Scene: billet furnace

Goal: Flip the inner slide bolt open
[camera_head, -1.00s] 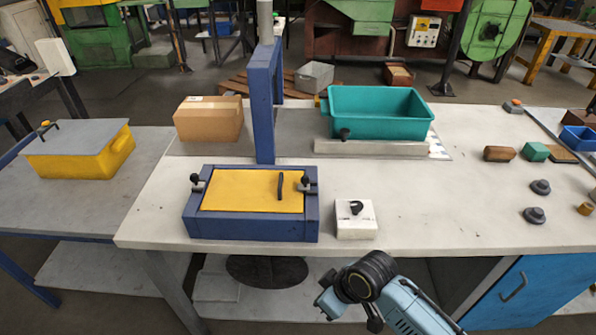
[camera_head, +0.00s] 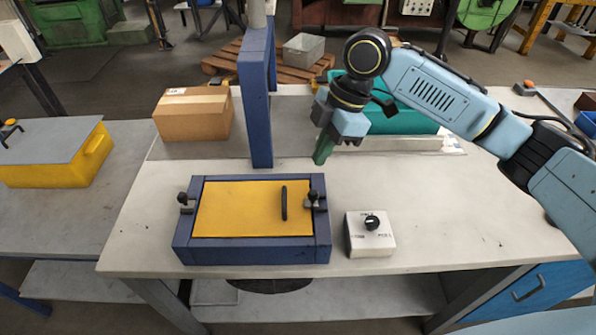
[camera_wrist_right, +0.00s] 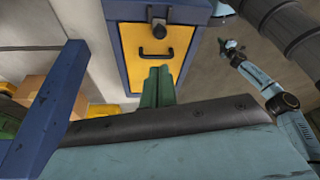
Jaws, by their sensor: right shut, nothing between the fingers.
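A blue-framed box with a yellow lid (camera_head: 240,210) sits at the front of the table. A black slide bolt (camera_head: 316,202) is on its right rim, beside the lid's black handle (camera_head: 284,203). Another slide bolt (camera_head: 185,200) is on its left rim. My right gripper (camera_head: 322,155) is shut and empty, its green fingers pointing down above the table behind the box's right corner. In the right wrist view its fingers (camera_wrist_right: 158,85) overlap the lid, with the handle (camera_wrist_right: 154,60) and a bolt (camera_wrist_right: 158,30) beyond. What looks like my left gripper (camera_wrist_right: 230,48) is small there.
A blue post (camera_head: 256,100) rises just behind the box. A cardboard box (camera_head: 193,113) is behind left. A teal bin (camera_head: 395,118) is partly hidden by my right arm. A white block with a black knob (camera_head: 370,236) stands right of the box.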

